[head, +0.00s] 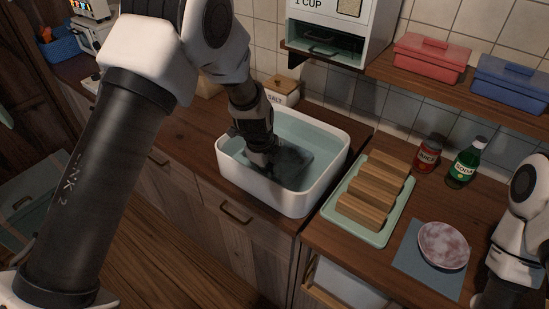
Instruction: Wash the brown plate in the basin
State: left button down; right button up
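The white basin (323,188) stands on the wooden counter in the middle of the head view, with pale blue-green inside. My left gripper (264,165) points down into the basin. Its fingertips are dark and low inside, and I cannot tell whether they are open or shut. A dark grey patch (296,160) shows beside it in the basin. I cannot tell whether this is a plate, water or shadow. No clearly brown plate is visible. A pinkish-white mottled plate (443,245) lies on a blue mat at the right. My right arm is at the right edge, with its gripper out of view.
A green tray (380,237) with wooden slatted blocks (374,188) sits right of the basin. A red sauce bottle (429,154) and a green soda bottle (466,162) stand behind it. A shelf above holds a red box (431,60) and a blue box (511,86).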

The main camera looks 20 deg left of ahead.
pick_arm(q)
jog(key=shift+w+a+r, duration=0.1)
jog(key=shift+w+a, duration=0.05)
jog(key=shift+a, duration=0.2)
jog(key=shift+w+a+p, duration=0.25)
jog(key=shift+a+p, duration=0.3)
jog(key=shift+a, duration=0.35)
notch_tip(320, 180, up, 2)
jog(key=shift+d+r+p, duration=0.1)
jog(key=shift+r+p, duration=0.05)
jog(key=shift+p, duration=0.6)
jog(key=w+p+v, duration=0.1)
jog(key=p+v, duration=0.4)
jog(key=v, duration=0.4)
jog(key=shift+w+d+r+p, duration=0.15)
jog(key=shift+w+d+p, duration=0.05)
jog(key=shift+w+p, duration=0.2)
jog(key=p+v, duration=0.1)
jog(key=v, duration=0.1)
jog(key=p+v, duration=0.1)
jog(key=v, duration=0.1)
jog(key=shift+w+d+p, duration=0.1)
jog(key=shift+w+p, duration=0.25)
jog(key=shift+w, duration=0.05)
jog(key=shift+w, duration=0.1)
